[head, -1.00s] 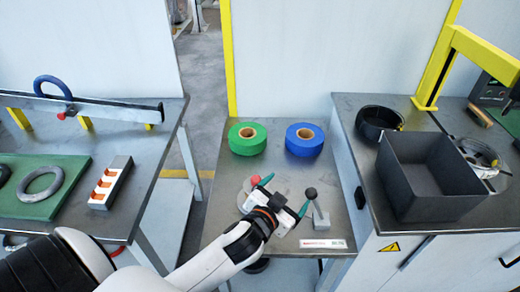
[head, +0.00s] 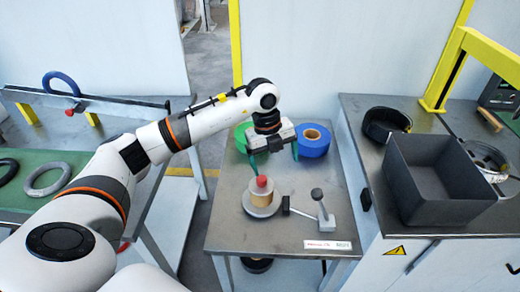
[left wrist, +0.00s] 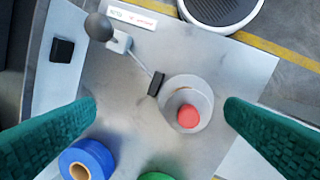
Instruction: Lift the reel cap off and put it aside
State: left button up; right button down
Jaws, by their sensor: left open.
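The reel cap shows as a red knob (head: 262,183) on top of a tan reel, which stands on a round grey base (head: 262,208) on the middle table. In the left wrist view the red knob (left wrist: 188,117) sits over the grey disc, right of centre. My left gripper (head: 274,158) is open and empty, pointing down. It is above and behind the reel, near the green and blue rolls. Its two green fingers (left wrist: 160,106) are wide apart in the left wrist view. My right gripper is out of view.
A green roll (head: 242,136) and a blue roll (head: 308,139) stand at the back of the table. A lever with a dark ball (head: 317,194) is right of the reel. A dark bin (head: 442,212) stands on the right bench. The table's front left is clear.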

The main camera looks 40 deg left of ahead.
pick_arm(q)
jog(key=r+n+y, duration=0.1)
jog(key=y, duration=0.1)
send_over(261, 178)
jog(key=shift+g, duration=0.3)
notch_tip(261, 178, down, 12)
jog(key=shift+r+p, duration=0.1)
jog(key=shift+p, duration=0.95)
jog(key=shift+w, duration=0.1)
jog(key=c, duration=1.2)
jog(key=shift+o, duration=0.2)
jog(key=shift+r, duration=0.15)
jog(key=shift+r, duration=0.1)
jog(key=shift+r+p, duration=1.7)
jog(key=shift+r, duration=0.35)
